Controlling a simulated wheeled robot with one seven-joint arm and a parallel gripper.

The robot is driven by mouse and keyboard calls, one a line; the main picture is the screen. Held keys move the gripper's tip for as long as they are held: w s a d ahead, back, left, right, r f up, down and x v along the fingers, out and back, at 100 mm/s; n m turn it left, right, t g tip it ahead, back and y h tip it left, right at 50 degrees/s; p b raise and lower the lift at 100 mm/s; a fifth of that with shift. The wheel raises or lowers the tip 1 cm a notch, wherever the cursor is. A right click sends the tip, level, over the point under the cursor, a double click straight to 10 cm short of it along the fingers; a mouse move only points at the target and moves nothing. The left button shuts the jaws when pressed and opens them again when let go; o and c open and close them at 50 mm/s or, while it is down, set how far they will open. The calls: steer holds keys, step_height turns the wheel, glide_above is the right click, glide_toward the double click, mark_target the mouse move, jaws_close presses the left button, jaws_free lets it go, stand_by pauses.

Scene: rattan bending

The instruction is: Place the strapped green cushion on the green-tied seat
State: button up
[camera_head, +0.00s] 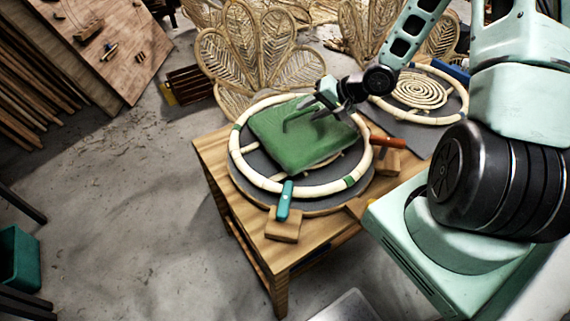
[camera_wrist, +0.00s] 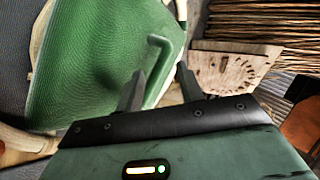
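The green cushion (camera_head: 290,148) lies over the round rattan seat ring (camera_head: 240,166), overlapping its inside and part of its rim. Green ties (camera_head: 351,182) show on the ring. My gripper (camera_head: 338,98) is low over the cushion's far right part. In the wrist view the cushion (camera_wrist: 85,75) fills the left side. Its raised green strap (camera_wrist: 157,65) stands between my two fingertips (camera_wrist: 161,75), which are apart with a gap showing around the strap. I cannot tell whether the cushion rests fully on the ring.
A wooden table (camera_head: 218,165) carries the ring. A teal-handled tool (camera_head: 284,200) and a red-handled tool (camera_head: 387,142) are at its rim. A second ring with a coil (camera_head: 415,90) lies behind right. Woven chair backs (camera_head: 255,60) stand behind.

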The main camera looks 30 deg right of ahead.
steer(key=s+a+r+n+g+h, duration=0.25)
steer(key=a+r+n, duration=0.3)
steer(key=a, duration=0.45)
steer(key=s+a+r+n+g+h, duration=0.1)
steer(key=s+a+r+n+g, duration=0.1)
steer(key=s+a+r+n, duration=0.3)
steer(key=s+a+r+n+g+h, duration=0.1)
steer(key=s+a+r+n+g, duration=0.2)
steer(key=s+a, duration=0.7)
steer(key=s+r+n, duration=0.1)
steer(key=s+r, duration=0.1)
steer(key=s, duration=0.6)
steer(key=shift+s+a+r+n, duration=0.2)
steer(key=shift+a+r+n, duration=0.05)
steer(key=shift+a+n, duration=0.1)
steer(key=shift+h, duration=0.25)
